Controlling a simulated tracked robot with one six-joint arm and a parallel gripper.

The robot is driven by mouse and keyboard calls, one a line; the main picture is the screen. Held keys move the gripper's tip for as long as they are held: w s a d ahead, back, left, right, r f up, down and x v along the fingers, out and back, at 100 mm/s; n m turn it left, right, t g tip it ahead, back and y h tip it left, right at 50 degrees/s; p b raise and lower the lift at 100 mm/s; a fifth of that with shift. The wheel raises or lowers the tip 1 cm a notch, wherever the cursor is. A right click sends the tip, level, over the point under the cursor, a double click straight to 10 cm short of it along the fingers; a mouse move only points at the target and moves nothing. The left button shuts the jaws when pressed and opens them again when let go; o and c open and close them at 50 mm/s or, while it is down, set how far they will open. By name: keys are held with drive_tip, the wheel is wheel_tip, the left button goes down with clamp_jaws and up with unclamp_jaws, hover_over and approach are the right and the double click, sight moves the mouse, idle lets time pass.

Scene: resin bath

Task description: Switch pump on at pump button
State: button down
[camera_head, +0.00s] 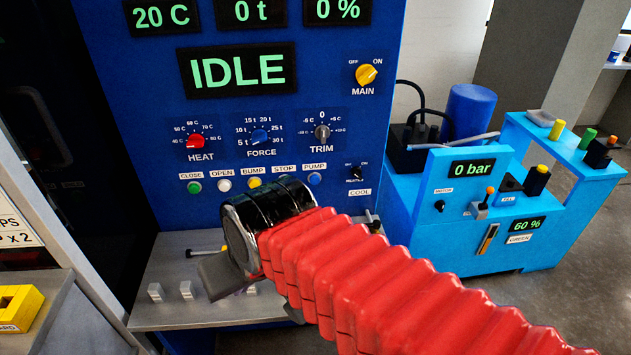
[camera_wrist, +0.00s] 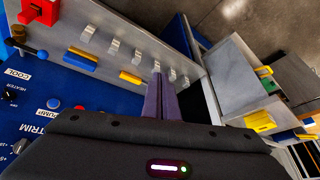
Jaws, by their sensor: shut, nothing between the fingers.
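The pump button (camera_head: 314,179) is a small blue round button under the PUMP label on the blue control panel (camera_head: 130,100). It sits at the right end of the button row, just above my arm. In the wrist view the pump button (camera_wrist: 54,103) shows at the left, beside its label. My gripper (camera_wrist: 158,80) is shut and empty, its purple fingers together and away from the button. In the head view my gripper (camera_head: 217,276) is below and left of the button, over the grey ledge, partly hidden by my wrist.
The IDLE display (camera_head: 238,70) is lit above the knobs. A yellow main knob (camera_head: 366,74) is at upper right. Grey levers (camera_head: 186,290) stand on the ledge (camera_head: 160,317) below. A light-blue pump unit (camera_head: 400,190) reading 0 bar stands right. A yellow block (camera_head: 20,305) is lower left.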

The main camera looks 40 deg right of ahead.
sight(315, 179)
drive_tip(key=w+d+f+m+t+y, duration=0.1)
drive_tip(key=w+d+f+m+y, duration=0.2)
drive_tip(key=m, duration=0.6)
drive_tip(key=w+d+f+m+t+y, duration=0.1)
drive_tip(key=w+d+f+m+y, duration=0.2)
drive_tip(key=w+m, duration=0.45)
drive_tip(key=d+f+m+t+h, duration=0.2)
drive_tip(key=d+m+h, duration=0.1)
drive_tip(key=d+m, duration=0.7)
drive_tip(key=d+f+m+t+h, duration=0.1)
drive_tip(key=d+m+t+h, duration=0.1)
drive_tip(key=d+m, duration=0.8)
drive_tip(key=d+t, duration=0.1)
drive_tip(key=d, duration=0.2)
drive_tip(key=shift+f+h, duration=0.4)
drive_tip(key=w+d, duration=0.5)
drive_tip(key=w, duration=0.2)
drive_tip(key=shift+w, duration=0.15)
drive_tip(key=shift+w+d, duration=0.2)
drive_tip(key=shift+w, duration=0.1)
